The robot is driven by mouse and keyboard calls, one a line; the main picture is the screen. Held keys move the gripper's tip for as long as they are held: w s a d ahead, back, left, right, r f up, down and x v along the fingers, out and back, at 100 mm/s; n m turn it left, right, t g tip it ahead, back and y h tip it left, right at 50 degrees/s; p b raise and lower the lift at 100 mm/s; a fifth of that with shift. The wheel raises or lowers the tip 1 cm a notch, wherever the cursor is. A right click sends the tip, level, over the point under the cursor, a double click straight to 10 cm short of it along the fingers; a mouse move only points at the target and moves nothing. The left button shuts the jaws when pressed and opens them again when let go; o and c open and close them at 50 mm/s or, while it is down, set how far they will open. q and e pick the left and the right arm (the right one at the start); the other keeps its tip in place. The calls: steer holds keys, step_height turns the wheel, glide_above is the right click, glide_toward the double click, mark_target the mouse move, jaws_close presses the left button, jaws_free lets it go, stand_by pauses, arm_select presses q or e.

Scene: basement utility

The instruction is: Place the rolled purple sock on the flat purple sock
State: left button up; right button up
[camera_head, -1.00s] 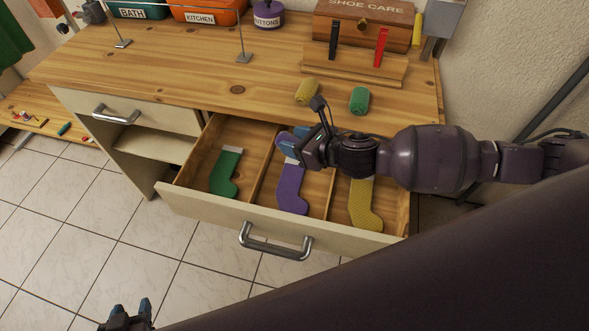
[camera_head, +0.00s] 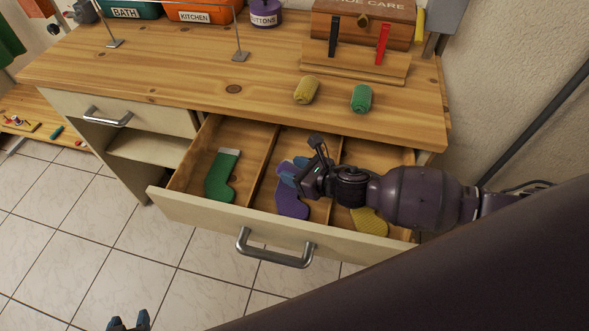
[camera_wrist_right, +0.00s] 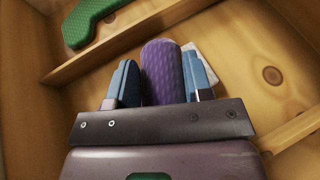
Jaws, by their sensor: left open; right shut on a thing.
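The flat purple sock (camera_head: 291,205) lies in the middle compartment of the open drawer. The rolled purple sock (camera_wrist_right: 162,70) is between the blue fingertips of my right gripper (camera_wrist_right: 162,82) in the right wrist view. In the head view my right gripper (camera_head: 293,173) is low in the middle compartment, over the upper part of the flat sock, and hides most of the roll. A white cuff edge (camera_wrist_right: 203,55) shows beside the roll in the wrist view. I cannot tell whether the roll touches the flat sock. My left gripper (camera_head: 128,322) is open and empty above the floor.
A flat green sock (camera_head: 221,178) lies in the left compartment and a flat yellow sock (camera_head: 369,222) in the right one, partly under my arm. Rolled yellow (camera_head: 306,90) and green (camera_head: 361,98) socks sit on the wooden top. Drawer dividers (camera_head: 263,160) flank the middle compartment.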

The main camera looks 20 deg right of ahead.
steer(key=shift+f, duration=0.15)
steer(key=o, duration=0.9)
steer(key=shift+s+d+r, duration=0.1)
steer(key=shift+s+r, duration=0.05)
steer(key=shift+r, duration=0.15)
steer(key=p+v, duration=0.1)
steer(key=v, duration=0.9)
steer(key=shift+s+d+r, duration=0.1)
steer(key=shift+s+d, duration=0.1)
steer(key=shift+s, duration=0.1)
steer(key=shift+s+d+r, duration=0.15)
steer(key=shift+s+d, duration=0.05)
steer(key=shift+s, duration=0.15)
